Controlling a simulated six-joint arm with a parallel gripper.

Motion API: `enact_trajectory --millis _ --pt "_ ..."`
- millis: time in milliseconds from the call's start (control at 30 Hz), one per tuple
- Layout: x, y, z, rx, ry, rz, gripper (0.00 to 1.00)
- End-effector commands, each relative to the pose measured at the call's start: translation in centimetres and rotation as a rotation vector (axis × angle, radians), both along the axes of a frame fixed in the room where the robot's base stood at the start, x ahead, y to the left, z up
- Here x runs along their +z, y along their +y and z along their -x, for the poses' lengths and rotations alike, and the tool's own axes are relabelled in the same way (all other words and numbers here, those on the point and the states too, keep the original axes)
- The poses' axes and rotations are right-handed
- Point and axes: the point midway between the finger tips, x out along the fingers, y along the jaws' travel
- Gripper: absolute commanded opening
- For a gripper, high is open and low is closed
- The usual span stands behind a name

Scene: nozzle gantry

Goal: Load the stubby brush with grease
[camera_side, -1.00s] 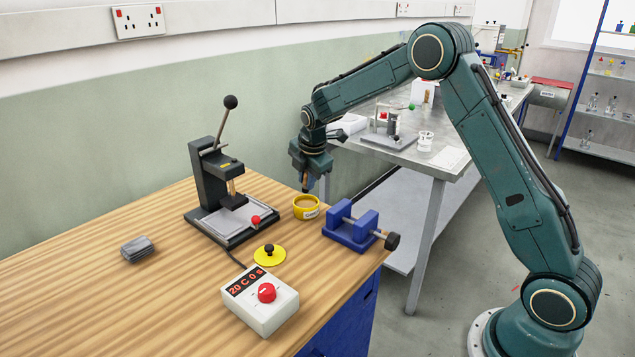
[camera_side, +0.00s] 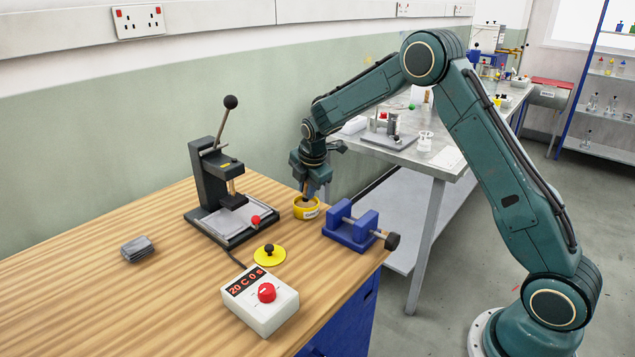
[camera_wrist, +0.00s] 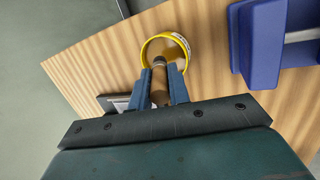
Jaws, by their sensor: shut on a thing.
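A yellow tub (camera_side: 307,209) with a label and tan grease inside stands on the wooden bench, left of the blue vise. It also shows in the wrist view (camera_wrist: 184,49). My gripper (camera_side: 309,187) points down over the tub. In the wrist view my gripper (camera_wrist: 160,86) is shut on the stubby brush (camera_wrist: 159,88), a short brush with a brown handle. The brush's far end reaches into the tub's opening. I cannot tell how deep its bristles sit in the grease. The tub's yellow lid (camera_side: 269,256) lies on the bench nearer the camera.
A blue vise (camera_side: 351,227) stands close right of the tub. A lever press (camera_side: 222,190) stands to the left. A control box (camera_side: 260,300) and a grey pad (camera_side: 137,249) sit on the bench (camera_side: 80,310). The bench's left part is clear.

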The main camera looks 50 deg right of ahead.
Motion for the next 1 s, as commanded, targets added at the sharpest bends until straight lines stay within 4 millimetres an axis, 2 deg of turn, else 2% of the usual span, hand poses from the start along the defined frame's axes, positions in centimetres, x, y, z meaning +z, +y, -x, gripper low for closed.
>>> enact_trajectory --millis 1000 --pt "-0.58 0.00 0.00 0.000 0.000 0.000 0.00"
